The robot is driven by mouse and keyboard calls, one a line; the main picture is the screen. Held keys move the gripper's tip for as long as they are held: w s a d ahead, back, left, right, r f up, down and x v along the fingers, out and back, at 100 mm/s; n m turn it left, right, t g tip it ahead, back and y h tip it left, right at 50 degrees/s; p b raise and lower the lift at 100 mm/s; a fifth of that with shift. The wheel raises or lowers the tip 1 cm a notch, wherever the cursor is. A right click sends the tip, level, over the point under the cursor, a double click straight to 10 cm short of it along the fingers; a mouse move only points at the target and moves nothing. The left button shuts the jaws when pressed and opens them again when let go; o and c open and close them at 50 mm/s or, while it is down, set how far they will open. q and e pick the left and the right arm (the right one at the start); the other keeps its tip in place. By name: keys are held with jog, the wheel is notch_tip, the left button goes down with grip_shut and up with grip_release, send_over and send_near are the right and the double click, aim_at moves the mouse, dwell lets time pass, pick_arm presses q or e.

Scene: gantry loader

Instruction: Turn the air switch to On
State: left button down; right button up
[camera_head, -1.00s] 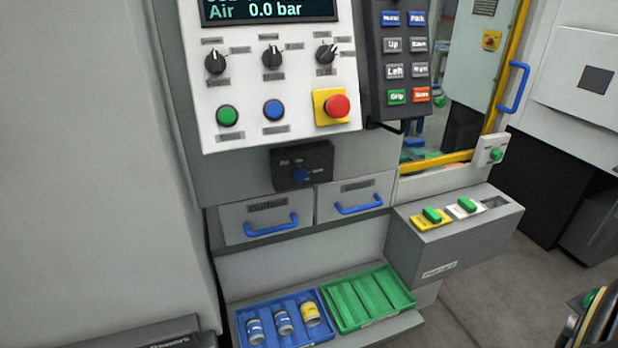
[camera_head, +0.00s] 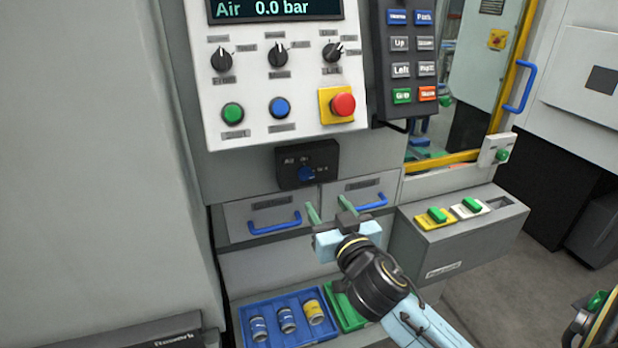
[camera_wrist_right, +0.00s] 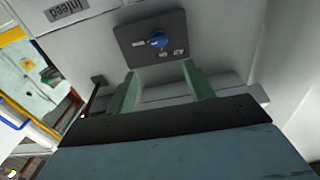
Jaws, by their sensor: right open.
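The air switch is a blue knob (camera_head: 307,174) on a black plate (camera_head: 289,182) below the control panel. The display (camera_head: 275,9) reads Air 0.0 bar. My right gripper (camera_head: 329,208) is open and empty, just below the switch and in front of the drawers. In the right wrist view its two green fingers (camera_wrist_right: 160,83) stand apart, short of the knob and not touching it. My left gripper is out of view.
Two drawers with blue handles (camera_head: 275,224) sit below the switch. The panel above has knobs, buttons and a red emergency stop (camera_head: 343,104). A blue tray (camera_head: 247,314) with cans and a green tray (camera_head: 350,318) lie below. A grey box (camera_head: 470,240) juts out at right.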

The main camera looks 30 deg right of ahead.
aim_at(308, 176)
jog(key=x, duration=1.2)
jog(key=shift+w+p, duration=0.1)
jog(key=shift+p, duration=0.25)
jog(key=shift+c, duration=0.2)
jog(key=c, duration=0.9)
